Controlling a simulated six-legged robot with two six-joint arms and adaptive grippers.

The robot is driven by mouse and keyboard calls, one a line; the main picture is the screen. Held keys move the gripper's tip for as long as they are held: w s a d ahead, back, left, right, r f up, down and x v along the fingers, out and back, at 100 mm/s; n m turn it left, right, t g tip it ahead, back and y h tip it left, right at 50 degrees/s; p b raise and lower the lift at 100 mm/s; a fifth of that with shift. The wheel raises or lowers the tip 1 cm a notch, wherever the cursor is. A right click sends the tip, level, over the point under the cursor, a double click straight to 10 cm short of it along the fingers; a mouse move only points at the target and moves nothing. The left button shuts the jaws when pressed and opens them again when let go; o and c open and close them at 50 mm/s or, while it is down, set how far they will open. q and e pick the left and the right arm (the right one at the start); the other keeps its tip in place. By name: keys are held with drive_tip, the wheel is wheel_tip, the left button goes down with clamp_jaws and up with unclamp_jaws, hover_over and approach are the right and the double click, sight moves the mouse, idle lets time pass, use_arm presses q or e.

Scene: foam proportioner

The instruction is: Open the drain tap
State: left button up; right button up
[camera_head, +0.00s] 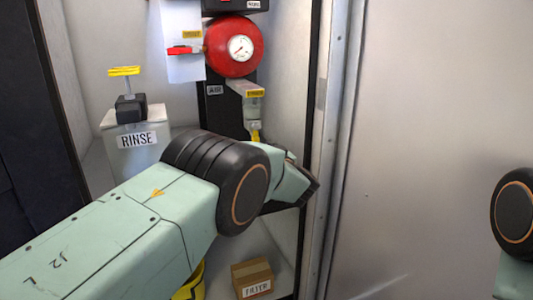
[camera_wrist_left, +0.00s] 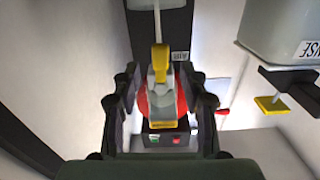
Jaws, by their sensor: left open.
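The tap with a yellow lever (camera_head: 255,136) hangs below a yellow-labelled fitting (camera_head: 253,94) under the red round vessel in the head view. In the left wrist view the yellow lever (camera_wrist_left: 160,57) and its pale body appear in the middle. My left gripper (camera_wrist_left: 163,85) is open, with one dark finger on each side of the tap in that view. I see no finger closed on it and cannot tell its depth relative to the tap. My right gripper is not in view.
The red vessel (camera_head: 233,52) carries a gauge. A red lever (camera_head: 181,50) is at its left. The RINSE tank (camera_head: 135,150) with a yellow-topped valve stands left. A FILTER box (camera_head: 252,277) and a yellow container (camera_head: 189,288) are below. The cabinet's right edge (camera_head: 327,130) is close.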

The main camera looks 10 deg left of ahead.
use_arm(q)
drive_tip(key=shift+v, duration=1.55)
